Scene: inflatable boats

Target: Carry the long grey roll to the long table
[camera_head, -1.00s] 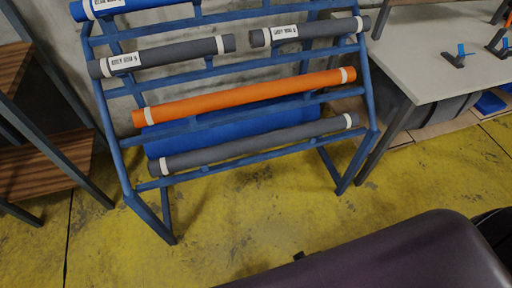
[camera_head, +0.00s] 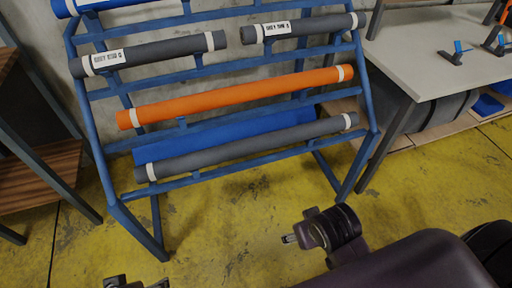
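The long grey roll (camera_head: 245,146) lies on the lowest level of the blue rack, with a white band near each end. Two shorter grey rolls with white labels lie higher up, one on the left (camera_head: 160,52) and one on the right (camera_head: 310,29). The light grey table (camera_head: 440,58) stands to the right of the rack. A dark part of my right arm (camera_head: 328,230) is in front of the rack, apart from the roll; its fingers are not clearly seen. A small dark part of my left arm (camera_head: 135,283) shows at the bottom edge.
The blue rack (camera_head: 108,165) also holds a long orange roll (camera_head: 240,96) and blue rolls (camera_head: 225,133). A wooden shelf (camera_head: 40,176) stands at the left. Dark rolls (camera_head: 440,112) lie under the table. The yellow floor (camera_head: 230,220) before the rack is clear.

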